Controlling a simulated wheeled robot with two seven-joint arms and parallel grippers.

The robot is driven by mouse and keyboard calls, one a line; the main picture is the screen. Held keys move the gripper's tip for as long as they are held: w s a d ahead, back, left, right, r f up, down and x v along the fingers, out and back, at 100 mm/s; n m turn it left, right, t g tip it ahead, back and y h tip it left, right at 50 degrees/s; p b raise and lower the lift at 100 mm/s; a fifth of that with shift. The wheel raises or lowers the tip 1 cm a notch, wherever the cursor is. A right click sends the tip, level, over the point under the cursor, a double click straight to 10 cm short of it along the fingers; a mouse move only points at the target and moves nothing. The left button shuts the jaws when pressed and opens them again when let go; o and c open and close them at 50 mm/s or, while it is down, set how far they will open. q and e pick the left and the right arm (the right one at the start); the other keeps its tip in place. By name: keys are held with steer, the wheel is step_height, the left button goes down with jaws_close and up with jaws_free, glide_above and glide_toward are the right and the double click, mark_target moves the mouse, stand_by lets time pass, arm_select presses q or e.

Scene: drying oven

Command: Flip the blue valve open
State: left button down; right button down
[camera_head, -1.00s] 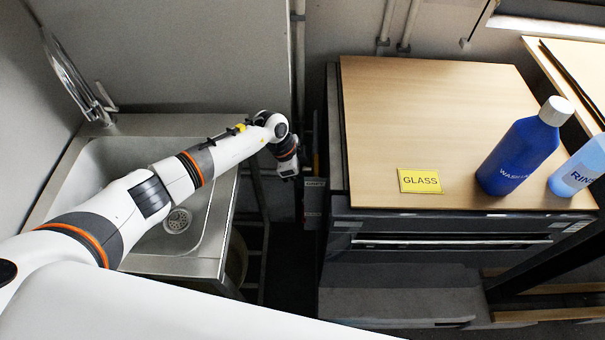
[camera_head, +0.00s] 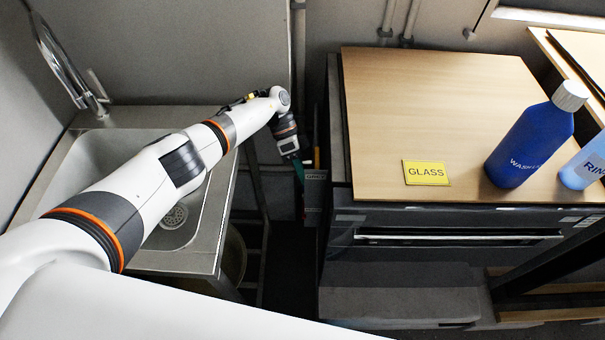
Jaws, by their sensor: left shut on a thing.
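My left gripper (camera_head: 298,168) points down at the end of my left arm, in the narrow gap between the sink and the oven bench. Its jaws are small and dim here. A thin teal-blue thing (camera_head: 299,174) shows at its tip, and the gripper is shut on it. I cannot tell whether this is the blue valve's handle. No other valve part shows clearly, and the valve's position cannot be read. My right gripper is not in view.
A steel sink (camera_head: 95,150) with a tap (camera_head: 85,95) lies left, under my arm. The oven bench's wooden top (camera_head: 440,110) carries a yellow GLASS sign (camera_head: 425,173), a dark blue wash bottle (camera_head: 530,140) and a pale blue rinse bottle (camera_head: 583,165). Labelled holders (camera_head: 315,190) stand right beside the gripper.

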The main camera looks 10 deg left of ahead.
arm_select(q)
steer(key=shift+r, duration=0.1)
steer(key=c, duration=1.5)
jaws_free()
steer(key=b+v, duration=0.2)
steer(key=v, duration=1)
steer(key=shift+b, duration=0.35)
